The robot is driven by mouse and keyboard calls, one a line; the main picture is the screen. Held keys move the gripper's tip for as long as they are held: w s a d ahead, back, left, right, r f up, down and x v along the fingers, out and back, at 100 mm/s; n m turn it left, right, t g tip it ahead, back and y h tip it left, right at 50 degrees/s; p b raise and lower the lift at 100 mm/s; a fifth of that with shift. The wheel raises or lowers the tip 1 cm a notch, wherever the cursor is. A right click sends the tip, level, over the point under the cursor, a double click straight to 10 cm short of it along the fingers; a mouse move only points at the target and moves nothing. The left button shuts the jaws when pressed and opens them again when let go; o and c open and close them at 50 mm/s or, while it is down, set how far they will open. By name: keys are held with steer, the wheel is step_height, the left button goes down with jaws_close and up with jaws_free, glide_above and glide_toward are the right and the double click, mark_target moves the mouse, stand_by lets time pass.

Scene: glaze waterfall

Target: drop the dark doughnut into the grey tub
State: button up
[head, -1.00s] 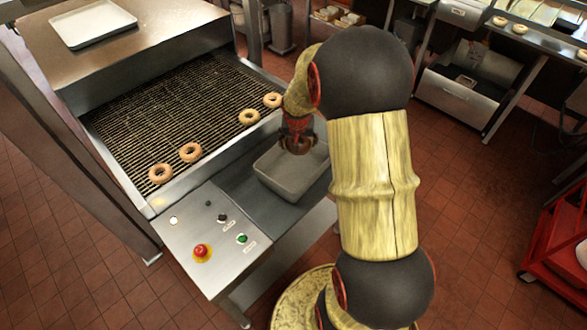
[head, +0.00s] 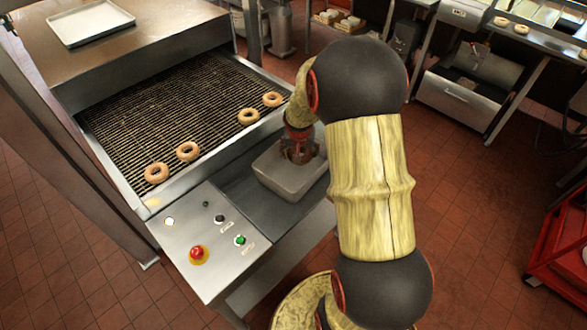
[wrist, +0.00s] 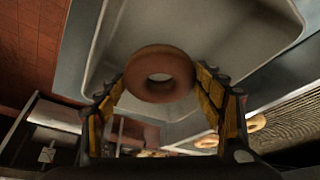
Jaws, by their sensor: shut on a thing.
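The dark doughnut (wrist: 160,93), a brown ring, is held between the two fingers of my gripper (wrist: 162,82) in the wrist view. The grey tub (wrist: 215,35) spreads behind the doughnut in that view, with its pale floor and walls around it. In the head view the grey tub (head: 284,183) stands on the metal shelf beside the conveyor. My gripper (head: 299,156) points down into or just over the tub's opening there. The held doughnut cannot be made out in the head view, and my arm covers the tub's right side.
Several lighter doughnuts lie on the conveyor grill (head: 185,110) left of the tub. A control panel (head: 205,235) with a red button is at the front. A white tray (head: 90,22) sits on the machine top. A red cart (head: 560,245) stands at the right.

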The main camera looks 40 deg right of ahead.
steer(key=o, duration=1.2)
steer(key=v, duration=1.2)
